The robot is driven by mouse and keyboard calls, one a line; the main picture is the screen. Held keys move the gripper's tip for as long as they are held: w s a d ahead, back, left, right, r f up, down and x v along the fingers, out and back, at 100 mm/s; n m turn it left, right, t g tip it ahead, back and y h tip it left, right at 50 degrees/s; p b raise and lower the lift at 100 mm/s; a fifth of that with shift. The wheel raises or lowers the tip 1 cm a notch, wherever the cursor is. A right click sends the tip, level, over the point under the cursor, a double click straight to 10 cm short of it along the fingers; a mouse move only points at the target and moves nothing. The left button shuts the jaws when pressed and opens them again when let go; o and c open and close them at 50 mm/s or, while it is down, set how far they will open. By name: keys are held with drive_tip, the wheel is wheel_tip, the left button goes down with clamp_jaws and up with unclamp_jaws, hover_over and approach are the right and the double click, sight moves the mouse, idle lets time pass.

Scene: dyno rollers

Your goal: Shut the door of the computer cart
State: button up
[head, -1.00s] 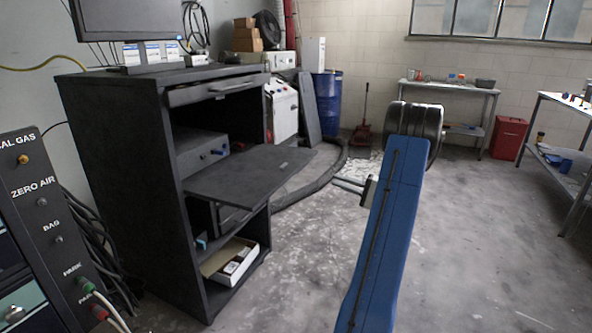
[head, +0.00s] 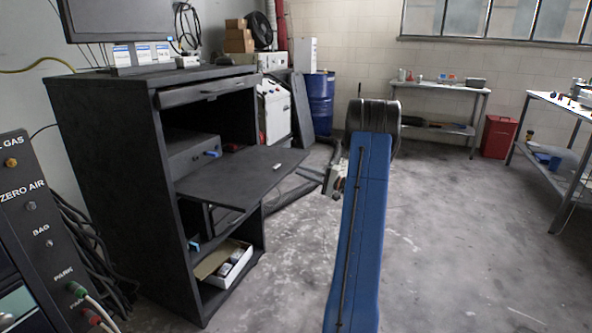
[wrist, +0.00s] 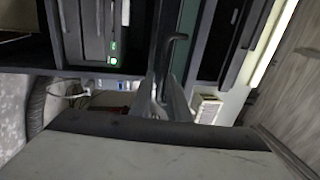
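The computer cart (head: 115,170) is a tall black cabinet on the left in the head view. Its door (head: 240,176) is a dark flat panel standing out nearly level from the front, so it is open. My gripper (head: 308,172) is to the right of the door's outer edge, pointing left towards the cart. A gap between the door and the fingers is hard to judge.
A monitor (head: 130,18) stands on the cart, above a drawer (head: 208,90). An open box (head: 225,262) lies on the bottom shelf. A gas analyser (head: 30,240) stands at the near left.

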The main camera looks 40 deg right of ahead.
drive_tip(key=shift+x, duration=1.8)
drive_tip(key=shift+c, duration=0.2)
clamp_jaws()
